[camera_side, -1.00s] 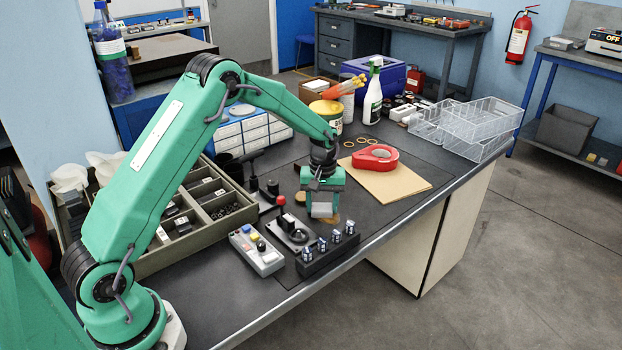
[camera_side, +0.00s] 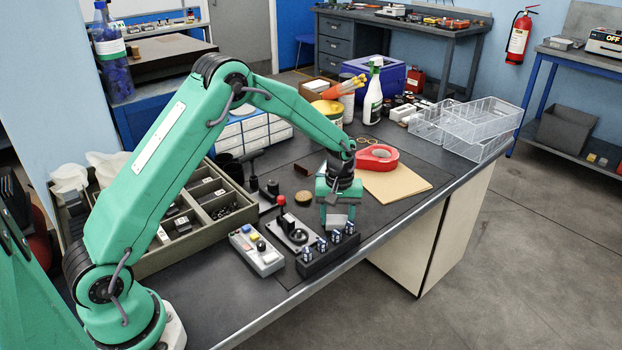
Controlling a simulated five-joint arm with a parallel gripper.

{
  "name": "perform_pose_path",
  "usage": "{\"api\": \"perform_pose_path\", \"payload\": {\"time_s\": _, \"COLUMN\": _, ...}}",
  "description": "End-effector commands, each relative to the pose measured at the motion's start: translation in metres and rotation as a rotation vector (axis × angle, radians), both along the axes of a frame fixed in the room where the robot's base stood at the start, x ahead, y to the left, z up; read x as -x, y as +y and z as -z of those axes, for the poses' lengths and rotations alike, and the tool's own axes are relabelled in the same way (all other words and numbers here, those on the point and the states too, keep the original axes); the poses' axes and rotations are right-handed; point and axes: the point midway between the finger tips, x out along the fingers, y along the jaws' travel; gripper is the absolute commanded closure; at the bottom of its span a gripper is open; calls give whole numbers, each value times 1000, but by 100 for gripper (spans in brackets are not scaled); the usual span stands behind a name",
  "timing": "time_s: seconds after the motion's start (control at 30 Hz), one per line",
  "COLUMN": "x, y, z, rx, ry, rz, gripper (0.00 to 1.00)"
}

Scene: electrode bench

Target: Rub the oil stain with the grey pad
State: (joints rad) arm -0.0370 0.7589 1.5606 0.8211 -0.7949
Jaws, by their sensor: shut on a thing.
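My gripper (camera_side: 338,208) is shut on the grey pad (camera_side: 337,219), low at the bench top behind the block of silver-topped knobs. The pad appears to be at or very near the dark surface; exact contact is hard to tell. I cannot see the brown oil stain now. The pad and gripper cover part of that area, so I cannot tell whether the stain is beneath them or gone.
A switch block (camera_side: 328,248), a joystick box (camera_side: 294,230) and a grey button box (camera_side: 257,250) stand close in front and left. A small brown round piece (camera_side: 303,198) lies left of the gripper.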

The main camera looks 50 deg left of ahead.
Motion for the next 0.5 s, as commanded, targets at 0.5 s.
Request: {"api": "perform_pose_path", "payload": {"time_s": 0.5, "x": 0, "y": 51, "z": 1, "rx": 0, "ry": 3, "rz": -5, "gripper": 67}}
